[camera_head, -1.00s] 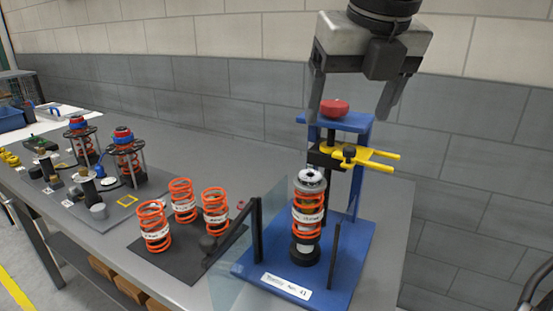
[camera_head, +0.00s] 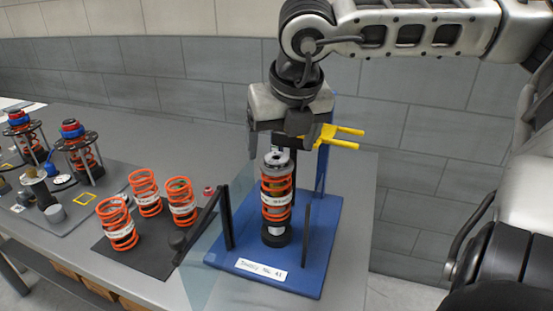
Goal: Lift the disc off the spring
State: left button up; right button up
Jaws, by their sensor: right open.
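The spring (camera_head: 275,190) is orange with a white label and stands upright around a dark and silver strut on the blue fixture base (camera_head: 290,270). The disc (camera_head: 277,159) is a small silver-grey round piece with a dark centre, on top of the spring. My right gripper (camera_head: 295,154) points down just above and around the disc, its fingers apart, one to the left of the disc and one to the right. It looks empty, and I cannot tell whether a finger touches the disc. My left gripper is not in view.
A blue post (camera_head: 325,160) with yellow prongs (camera_head: 340,137) stands right behind the spring, close to my gripper. A clear panel with a black post (camera_head: 226,216) stands at left. Several orange springs stand on a dark mat (camera_head: 150,245).

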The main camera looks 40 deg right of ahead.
aim_at(277, 158)
jog(key=x, duration=0.2)
jog(key=shift+w+f, duration=0.2)
jog(key=shift+f, duration=0.05)
jog(key=shift+w+d+f+p, duration=0.1)
jog(key=shift+w+f+p, duration=0.15)
jog(key=shift+f, duration=0.2)
jog(key=c, duration=1.1)
jog(key=shift+r, duration=0.55)
notch_tip(277, 158, up, 17)
jog(key=shift+b, duration=0.3)
